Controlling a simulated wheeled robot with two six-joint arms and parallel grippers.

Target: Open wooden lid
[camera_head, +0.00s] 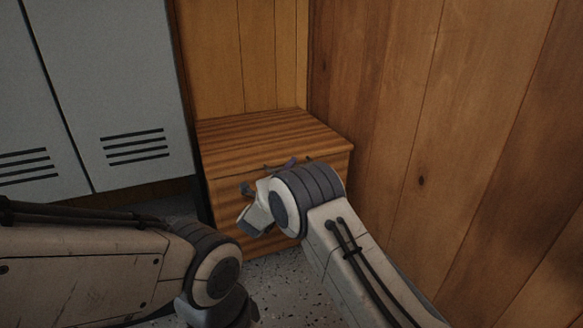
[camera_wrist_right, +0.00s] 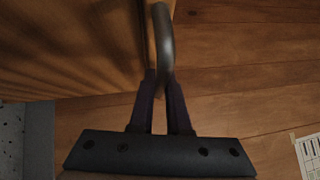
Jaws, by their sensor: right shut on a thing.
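The wooden lid (camera_head: 265,127) is the striped top of a wooden box (camera_head: 222,205) in the corner. It looks flat and closed in the head view. My right gripper (camera_head: 288,164) is at the lid's front edge, with its wrist partly hiding the box front. In the right wrist view, the right gripper's two dark fingers (camera_wrist_right: 160,100) are shut on a dark curved handle (camera_wrist_right: 166,45). My left arm comes in at the lower left of the head view; its gripper is out of the picture.
Grey lockers (camera_head: 110,80) with vent slots stand close on the box's left. A plank wall (camera_head: 430,130) runs along the right, and another panel (camera_head: 245,55) stands behind the box. Speckled floor (camera_head: 275,285) shows between my arms.

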